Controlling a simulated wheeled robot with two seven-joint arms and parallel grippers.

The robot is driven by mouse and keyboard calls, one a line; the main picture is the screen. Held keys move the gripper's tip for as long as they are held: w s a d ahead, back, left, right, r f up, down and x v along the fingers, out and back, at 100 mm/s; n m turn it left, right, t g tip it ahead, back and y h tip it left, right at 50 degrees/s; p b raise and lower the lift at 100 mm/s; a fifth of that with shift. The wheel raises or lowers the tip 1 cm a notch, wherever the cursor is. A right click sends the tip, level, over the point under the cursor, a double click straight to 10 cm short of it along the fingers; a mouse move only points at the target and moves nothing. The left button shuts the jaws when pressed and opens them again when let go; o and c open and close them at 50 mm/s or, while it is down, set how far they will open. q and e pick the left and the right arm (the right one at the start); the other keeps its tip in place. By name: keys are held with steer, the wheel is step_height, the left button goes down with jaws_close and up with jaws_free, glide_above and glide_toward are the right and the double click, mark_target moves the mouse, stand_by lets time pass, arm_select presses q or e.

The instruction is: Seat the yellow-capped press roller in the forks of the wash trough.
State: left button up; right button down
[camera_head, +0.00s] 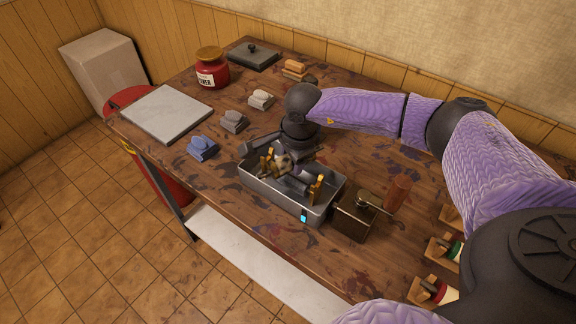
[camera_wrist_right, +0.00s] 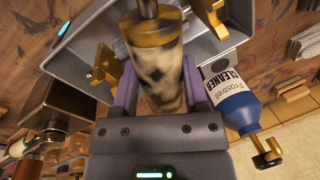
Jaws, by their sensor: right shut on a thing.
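The grey metal wash trough (camera_head: 255,181) stands on the bench, with a brass fork (camera_head: 316,188) at its near right end and another (camera_head: 266,161) towards the far left end. My right gripper (camera_head: 289,163) points down into the trough. It is shut on the press roller (camera_wrist_right: 155,62), a cylinder blotched yellowish and dark. The roller lies between the two fingers (camera_wrist_right: 155,85); the brass forks also show in the right wrist view (camera_wrist_right: 103,68). My left gripper is out of view.
A dark box with a crank (camera_head: 355,215) stands close to the trough's right end. Several blocks, such as a blue one (camera_head: 202,148), a red jar (camera_head: 212,70) and a pale slab (camera_head: 167,112) lie beyond. Several rollers on wooden stands (camera_head: 436,290) are at the right.

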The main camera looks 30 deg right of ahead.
step_height(320, 180, down, 3)
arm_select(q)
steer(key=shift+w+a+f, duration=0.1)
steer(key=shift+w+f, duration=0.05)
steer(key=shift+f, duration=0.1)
arm_select(e)
steer(key=shift+r, duration=0.15)
steer(key=shift+b, duration=0.3)
steer(key=shift+c, duration=0.5)
jaws_free()
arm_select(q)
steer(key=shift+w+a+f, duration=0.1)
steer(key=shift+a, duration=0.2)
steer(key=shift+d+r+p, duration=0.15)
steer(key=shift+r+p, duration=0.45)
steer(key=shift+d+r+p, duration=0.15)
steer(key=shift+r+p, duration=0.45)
arm_select(e)
step_height(320, 180, up, 12)
steer(key=s, duration=0.2)
steer(key=shift+s, duration=0.15)
